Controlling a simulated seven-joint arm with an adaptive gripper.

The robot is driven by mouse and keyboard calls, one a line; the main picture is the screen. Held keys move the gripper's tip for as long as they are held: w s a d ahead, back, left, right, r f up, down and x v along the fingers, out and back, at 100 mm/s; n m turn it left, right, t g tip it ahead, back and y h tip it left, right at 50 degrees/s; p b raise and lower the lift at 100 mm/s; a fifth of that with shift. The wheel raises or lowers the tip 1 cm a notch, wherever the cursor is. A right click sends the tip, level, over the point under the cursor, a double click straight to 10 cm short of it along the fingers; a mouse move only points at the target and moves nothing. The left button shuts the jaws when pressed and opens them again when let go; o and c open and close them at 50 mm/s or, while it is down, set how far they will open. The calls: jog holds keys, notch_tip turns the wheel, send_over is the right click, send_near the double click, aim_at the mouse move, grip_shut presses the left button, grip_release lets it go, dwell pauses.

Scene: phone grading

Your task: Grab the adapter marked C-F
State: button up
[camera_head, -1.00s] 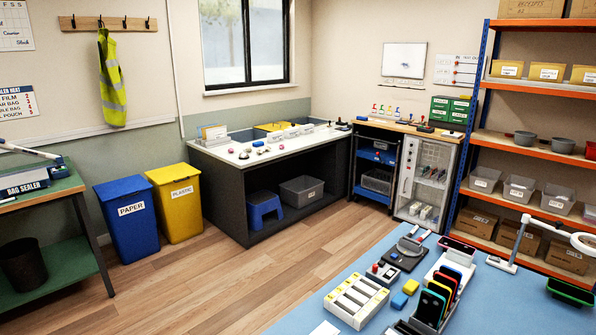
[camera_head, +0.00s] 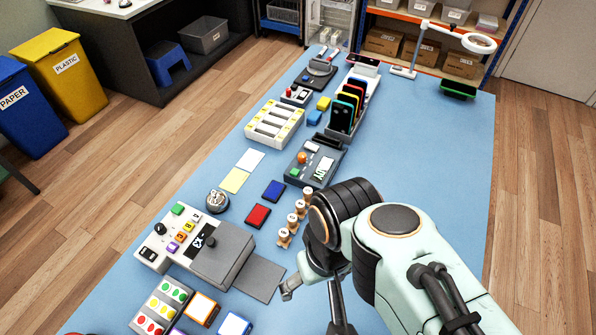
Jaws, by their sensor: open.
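I cannot make out a C-F marking on anything, so I cannot tell which thing is the adapter. A row of several small tan pieces with round pale tops (camera_head: 283,237) stands on the blue table, just left of my arm; their marks are too small to read. My gripper (camera_head: 314,308) is low in the picture, right of the grey flat plate, with its metal fingers apart. My own arm hides much of it. I see nothing held between the fingers.
On the blue table (camera_head: 420,130) are a grey machine with coloured buttons (camera_head: 222,252), red (camera_head: 257,216) and blue (camera_head: 274,190) pads, a white slotted rack (camera_head: 273,123) and upright phones (camera_head: 345,108). A ring lamp (camera_head: 465,37) stands behind. The table's right side is mostly clear.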

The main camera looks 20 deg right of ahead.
jog(key=w+d+f+m+t, duration=0.2)
jog(key=w+m, duration=0.1)
jog(key=w, duration=0.4)
jog(key=w+d+f+m+t, duration=0.1)
jog(key=w+m, duration=0.2)
jog(key=w, duration=0.5)
jog(key=d+f+g, duration=0.1)
jog(key=f, duration=0.3)
jog(key=d+f+m+g, duration=0.1)
jog(key=d+f, duration=0.1)
jog(key=f, duration=0.3)
jog(key=d+f+g, duration=0.1)
jog(key=f, duration=0.4)
jog(key=shift+s+d+m+g+h, duration=0.15)
jog(key=shift+s+m+g+h, duration=0.15)
jog(key=shift+s+h, duration=0.1)
notch_tip(320, 180, down, 5)
jog(key=shift+f, duration=0.7)
jog(key=shift+c, duration=0.3)
jog(key=c, duration=1.1)
